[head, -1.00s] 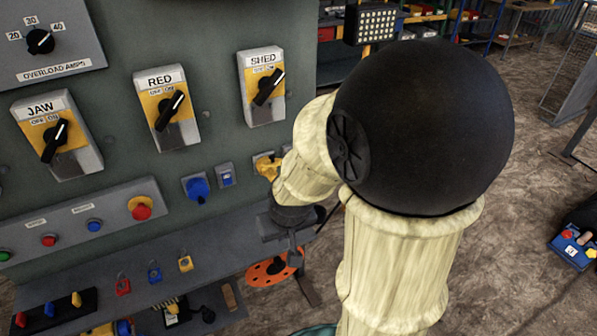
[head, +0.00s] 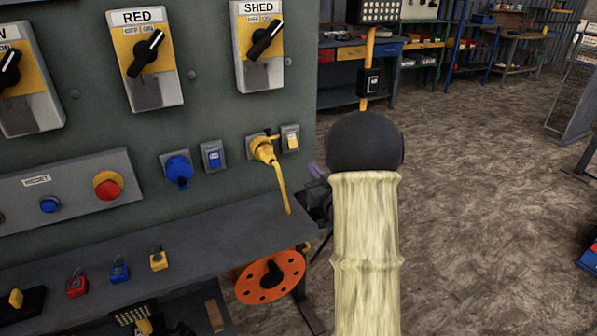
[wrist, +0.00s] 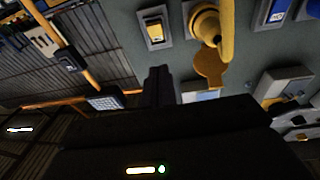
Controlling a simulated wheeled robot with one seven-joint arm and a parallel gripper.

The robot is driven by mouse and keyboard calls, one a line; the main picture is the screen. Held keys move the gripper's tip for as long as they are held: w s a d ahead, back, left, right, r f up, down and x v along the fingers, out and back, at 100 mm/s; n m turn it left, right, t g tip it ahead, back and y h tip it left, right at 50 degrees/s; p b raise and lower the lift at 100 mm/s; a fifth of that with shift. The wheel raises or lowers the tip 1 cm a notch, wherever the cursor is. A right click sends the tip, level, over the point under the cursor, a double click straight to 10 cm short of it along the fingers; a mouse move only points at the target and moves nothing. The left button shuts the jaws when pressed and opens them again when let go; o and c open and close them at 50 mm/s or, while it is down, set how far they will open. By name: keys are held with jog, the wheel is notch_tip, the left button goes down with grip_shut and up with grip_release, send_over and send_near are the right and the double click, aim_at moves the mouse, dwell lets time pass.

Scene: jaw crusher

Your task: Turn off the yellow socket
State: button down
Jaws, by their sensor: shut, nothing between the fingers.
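The yellow socket (head: 264,148) is on the grey-green panel, with a yellow plug and a cable hanging from it. It also shows in the wrist view (wrist: 204,24), with its round yellow flap (wrist: 210,68). Beside it is a small switch with a yellow rocker (head: 291,139), also in the wrist view (wrist: 155,31). I cannot tell the rocker's position. My gripper (wrist: 160,73) is shut and empty, with its dark fingertips apart from the switch in the picture. In the head view my arm mostly hides the gripper; a dark part (head: 318,199) shows below and right of the socket.
A blue socket (head: 178,170) and blue-rocker switch (head: 213,156) sit left of the yellow pair. The RED (head: 148,58) and SHED (head: 262,42) rotary switches are above. A shelf (head: 210,237) with padlocks juts out below. Open floor lies to the right.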

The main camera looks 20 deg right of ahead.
jog(key=shift+s+d+f+n+t+y+b, duration=0.45)
jog(key=shift+d+f+t+y+b, duration=0.3)
jog(key=shift+f+t, duration=0.2)
jog(key=shift+r, duration=0.15)
send_near(293, 142)
notch_tip(293, 142, up, 4)
jog(key=w, duration=0.2)
jog(key=w+f, duration=0.1)
jog(key=w, duration=0.1)
jog(key=shift+w+a+f, duration=0.15)
jog(key=shift+w+f, duration=0.2)
jog(key=shift+w, duration=0.05)
jog(key=shift+w+f, duration=0.15)
jog(key=shift+w, duration=0.3)
